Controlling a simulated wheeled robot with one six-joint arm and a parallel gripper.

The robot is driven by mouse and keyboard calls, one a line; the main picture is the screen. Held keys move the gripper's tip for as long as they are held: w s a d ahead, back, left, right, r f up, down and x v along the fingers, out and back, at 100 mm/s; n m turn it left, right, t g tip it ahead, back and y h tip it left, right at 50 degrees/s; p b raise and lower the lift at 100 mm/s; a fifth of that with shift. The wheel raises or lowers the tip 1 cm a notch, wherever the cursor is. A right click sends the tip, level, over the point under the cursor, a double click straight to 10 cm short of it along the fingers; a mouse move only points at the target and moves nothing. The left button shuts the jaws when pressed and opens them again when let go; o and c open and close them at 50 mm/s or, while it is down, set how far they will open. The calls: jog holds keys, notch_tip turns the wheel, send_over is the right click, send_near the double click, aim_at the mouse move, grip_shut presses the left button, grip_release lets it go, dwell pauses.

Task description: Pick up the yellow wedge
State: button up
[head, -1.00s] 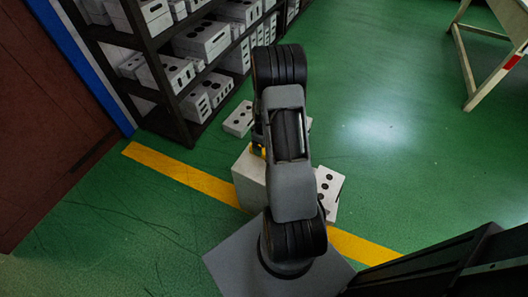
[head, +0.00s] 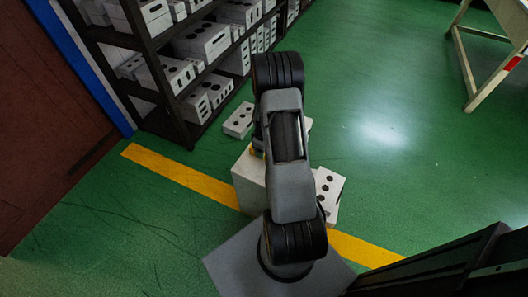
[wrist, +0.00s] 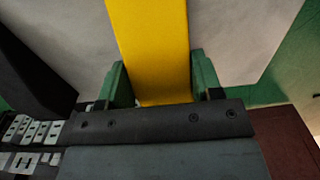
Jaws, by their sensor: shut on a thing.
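The yellow wedge (wrist: 150,50) fills the upper middle of the wrist view, its near end between the two green fingers of my gripper (wrist: 160,88). The fingers are shut on it, one on each side. In the head view only a small bit of the yellow wedge (head: 255,152) shows beside my arm, just above a pale block (head: 246,178). My arm hides the rest of the wedge and my gripper there. I cannot tell whether the wedge still touches the block.
A dark shelf rack (head: 170,110) with several pale hole-marked blocks stands at the upper left. Pale blocks with dark holes lie on the floor, one near the rack (head: 239,120) and one right of my arm (head: 328,188). Green floor at right is clear before a table (head: 485,55).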

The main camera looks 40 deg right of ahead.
jog(key=shift+c, duration=0.8)
